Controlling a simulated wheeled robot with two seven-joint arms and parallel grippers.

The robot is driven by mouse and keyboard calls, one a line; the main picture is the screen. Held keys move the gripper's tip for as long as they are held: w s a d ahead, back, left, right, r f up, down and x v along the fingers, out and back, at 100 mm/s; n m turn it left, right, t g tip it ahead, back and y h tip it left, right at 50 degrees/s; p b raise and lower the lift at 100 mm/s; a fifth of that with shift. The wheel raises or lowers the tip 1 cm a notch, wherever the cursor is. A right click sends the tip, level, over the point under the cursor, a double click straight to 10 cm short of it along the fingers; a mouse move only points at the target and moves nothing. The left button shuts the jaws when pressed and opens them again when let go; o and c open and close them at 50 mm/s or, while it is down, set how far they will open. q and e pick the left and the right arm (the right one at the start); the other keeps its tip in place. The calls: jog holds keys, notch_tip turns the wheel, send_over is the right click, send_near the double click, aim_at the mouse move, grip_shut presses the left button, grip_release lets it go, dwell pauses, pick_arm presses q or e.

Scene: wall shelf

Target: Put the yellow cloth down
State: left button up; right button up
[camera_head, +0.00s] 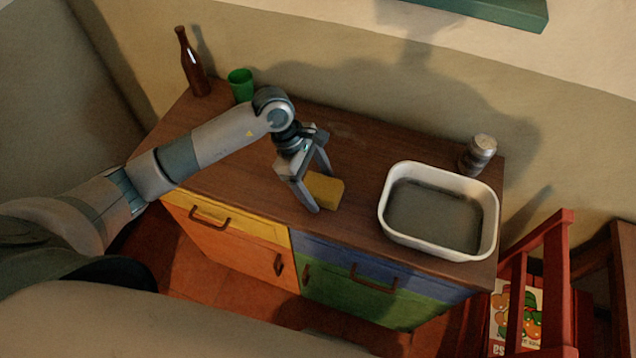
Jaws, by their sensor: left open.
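The yellow cloth (326,189) lies on the brown top of the cabinet (352,151), left of the white basin. It looks like a small folded block. My left gripper (321,192) points down over it with its fingers apart, one on the near left side and one on the far side. Part of the cloth's left end is hidden behind the near finger. I cannot tell whether the fingers touch it. My right gripper is not in the view.
A white basin (389,222) stands right of the cloth, with a metal shaker (479,154) behind it. A brown bottle (191,62) and a green cup (241,85) stand at the back left. A red chair (556,262) is at the right. A green shelf (500,10) hangs above.

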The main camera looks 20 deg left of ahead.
pick_arm(q)
jog(key=shift+r, duration=0.1)
jog(key=shift+a+r, duration=0.1)
jog(key=b+v, duration=0.4)
jog(key=v, duration=0.7)
jog(key=shift+r+b, duration=0.35)
jog(key=shift+b, duration=0.05)
jog(key=shift+s+a+f, duration=0.1)
